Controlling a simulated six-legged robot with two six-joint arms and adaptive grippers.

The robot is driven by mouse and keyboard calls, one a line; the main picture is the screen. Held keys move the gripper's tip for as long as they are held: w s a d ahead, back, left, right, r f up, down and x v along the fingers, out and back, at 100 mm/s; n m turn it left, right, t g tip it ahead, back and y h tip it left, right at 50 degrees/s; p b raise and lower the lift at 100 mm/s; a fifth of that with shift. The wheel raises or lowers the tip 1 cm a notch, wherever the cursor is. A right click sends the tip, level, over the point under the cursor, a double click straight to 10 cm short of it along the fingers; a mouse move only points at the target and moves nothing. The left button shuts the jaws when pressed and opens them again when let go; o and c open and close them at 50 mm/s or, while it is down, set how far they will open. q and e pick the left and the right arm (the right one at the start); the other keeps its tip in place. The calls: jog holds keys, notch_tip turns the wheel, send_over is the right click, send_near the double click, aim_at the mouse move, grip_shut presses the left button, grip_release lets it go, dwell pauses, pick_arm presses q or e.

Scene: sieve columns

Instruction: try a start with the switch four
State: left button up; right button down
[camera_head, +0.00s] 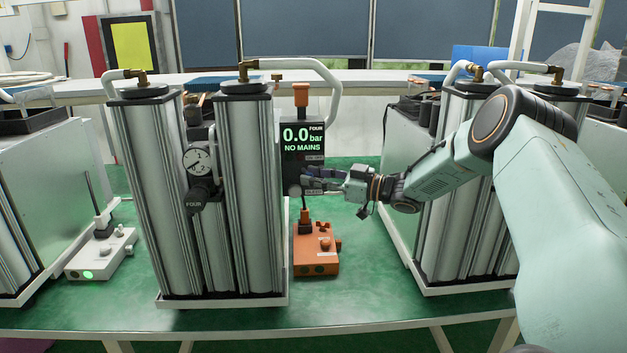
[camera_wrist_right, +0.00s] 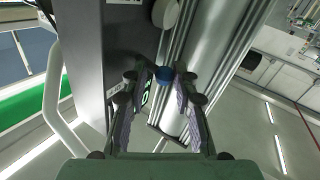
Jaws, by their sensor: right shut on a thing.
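The column unit marked FOUR (camera_head: 245,200) stands upright at mid-left, with a round gauge (camera_head: 197,160) on its front. Its dark control box (camera_head: 303,145) is on its right side; the display reads 0.0 bar, NO MAINS. My right gripper (camera_head: 306,184) is at the lower front of this box, by a small grey knob (camera_head: 295,190). In the right wrist view its fingers (camera_wrist_right: 163,82) are closed about a small blue round part (camera_wrist_right: 166,74), seemingly the switch; the contact is partly hidden. My left gripper is not in view.
An orange box (camera_head: 316,252) with a plug stands on the green table below the control box. A white box (camera_head: 100,252) with a lit green lamp is at the left. Another column unit (camera_head: 455,235) stands at the right, behind my right arm. Green table shows between the units.

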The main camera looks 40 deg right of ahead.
jog(key=shift+w+d+r+n+g+y+b, duration=0.1)
jog(key=shift+d+n+g+y+b, duration=0.2)
jog(key=shift+n+g+y+b, duration=0.75)
jog(key=shift+w+d+r+n+g+y+b, duration=0.1)
jog(key=shift+d+n+g+y+b, duration=0.15)
jog(key=shift+n+g+y+b, duration=0.75)
jog(key=shift+d+r+t+y+b, duration=0.1)
jog(key=shift+t+y+b, duration=0.15)
jog(key=shift+t+b, duration=0.1)
jog(key=c, duration=1.4)
grip_release()
jog(key=o, duration=0.4)
jog(key=shift+w+a+m, duration=0.1)
jog(key=shift+a+m, duration=0.1)
jog(key=shift+m, duration=0.05)
jog(key=shift+d, duration=0.1)
jog(key=shift+d+f, duration=0.15)
jog(key=shift+f, duration=0.1)
